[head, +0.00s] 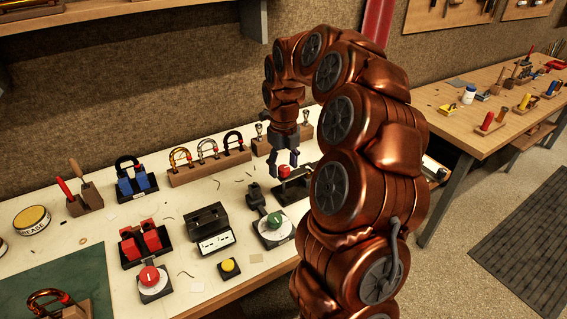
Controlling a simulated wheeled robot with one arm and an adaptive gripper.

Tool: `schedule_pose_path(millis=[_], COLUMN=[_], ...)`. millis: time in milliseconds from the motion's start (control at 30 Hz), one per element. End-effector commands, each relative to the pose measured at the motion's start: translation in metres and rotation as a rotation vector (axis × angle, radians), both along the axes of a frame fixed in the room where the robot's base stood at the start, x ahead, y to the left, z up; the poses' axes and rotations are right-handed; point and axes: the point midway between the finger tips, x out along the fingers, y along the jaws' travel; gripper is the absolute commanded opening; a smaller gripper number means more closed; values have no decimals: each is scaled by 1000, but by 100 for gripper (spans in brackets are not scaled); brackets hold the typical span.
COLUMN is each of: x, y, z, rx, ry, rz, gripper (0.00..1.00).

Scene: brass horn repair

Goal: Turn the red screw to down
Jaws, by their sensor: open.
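A red knob-like top (311,169) shows on a dark fixture (291,192) near the right side of the white worktable, partly hidden behind my arm. Another red round knob (150,275) sits on a square dial plate at the front of the table. I cannot tell for certain which of these is the red screw, nor which way either is turned.
A green knob (274,219) on a plate stands left of my arm. A black box (207,221), a yellow button (228,266), red blocks (141,242) and blue blocks (137,184) lie further left. A wooden rack (208,170) holds horseshoe-shaped pieces. A second table (466,118) stands at right.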

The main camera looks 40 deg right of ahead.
Motion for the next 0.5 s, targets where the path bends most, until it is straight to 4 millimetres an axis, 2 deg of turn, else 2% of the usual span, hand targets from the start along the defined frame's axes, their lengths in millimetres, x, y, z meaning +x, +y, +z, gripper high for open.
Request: schedule_pose_path(millis=[200,500], x=[0,0], y=[0,0], z=[0,0], rx=[0,0], ry=[0,0], rz=[0,-1], gripper=[60,29])
